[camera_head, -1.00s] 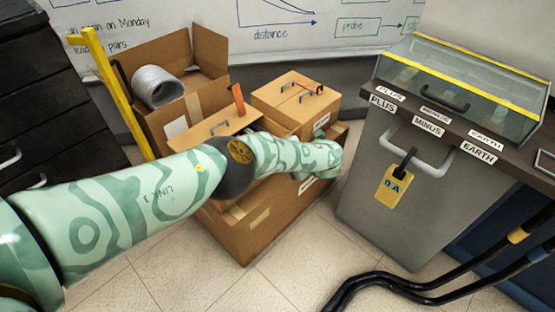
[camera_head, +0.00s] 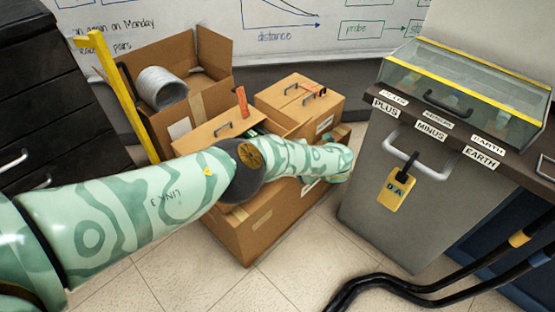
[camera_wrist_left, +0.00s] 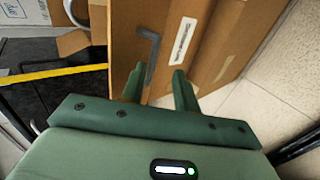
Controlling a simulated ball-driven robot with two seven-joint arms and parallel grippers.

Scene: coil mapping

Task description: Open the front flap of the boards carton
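A large brown carton (camera_head: 262,228) stands on the floor in the middle of the head view, partly hidden by my left arm. A raised flap with a dark handle (camera_head: 224,129) shows at its back left, with something green just behind the arm. In the left wrist view, a brown cardboard panel (camera_wrist_left: 208,45) with a white label bears a grey bent handle (camera_wrist_left: 151,58). My left gripper (camera_wrist_left: 158,72) is open, its fingertips on either side of the handle's line; I cannot tell whether they touch it. In the head view the gripper is hidden behind my arm's end. My right gripper is not in view.
A smaller carton (camera_head: 290,103) with handled top flaps sits behind. An open carton (camera_head: 214,60) holds a grey coil (camera_head: 160,88). A yellow post (camera_head: 121,92) stands left. A grey cabinet (camera_head: 390,215) stands right, with black cables (camera_head: 400,288) in front.

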